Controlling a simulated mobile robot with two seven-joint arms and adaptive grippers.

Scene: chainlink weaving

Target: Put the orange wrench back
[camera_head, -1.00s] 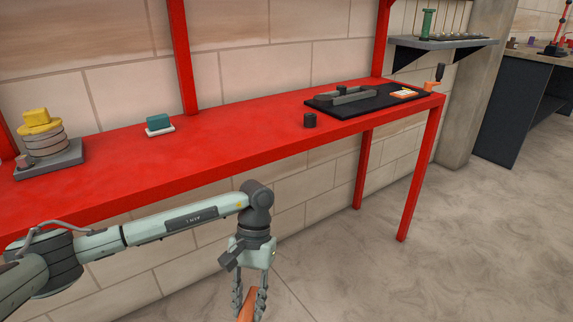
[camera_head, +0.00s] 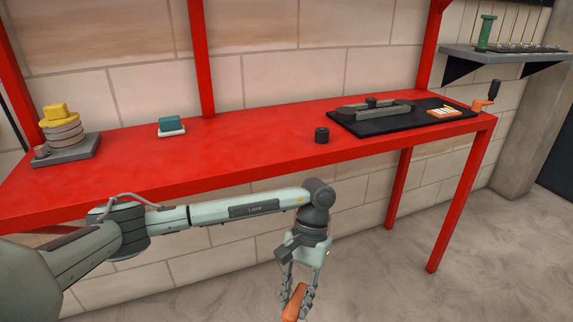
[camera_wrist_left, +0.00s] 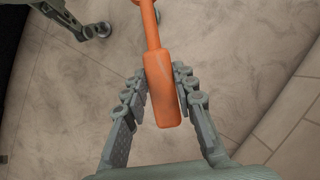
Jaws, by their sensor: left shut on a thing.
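My left gripper (camera_head: 298,295) hangs in front of the red bench, below its top, with its fingers pointing down. It is shut on the orange wrench (camera_head: 293,303), whose lower part is cut off by the bottom of the head view. In the left wrist view the gripper (camera_wrist_left: 162,95) has its fingers on both sides of the wrench's thick orange handle (camera_wrist_left: 163,90). The thinner shaft runs up to a head cut off at the top edge. The wrench is over the floor. My right gripper is not in the head view.
A grey wall shelf (camera_head: 500,55) is at right. Floor is clear.

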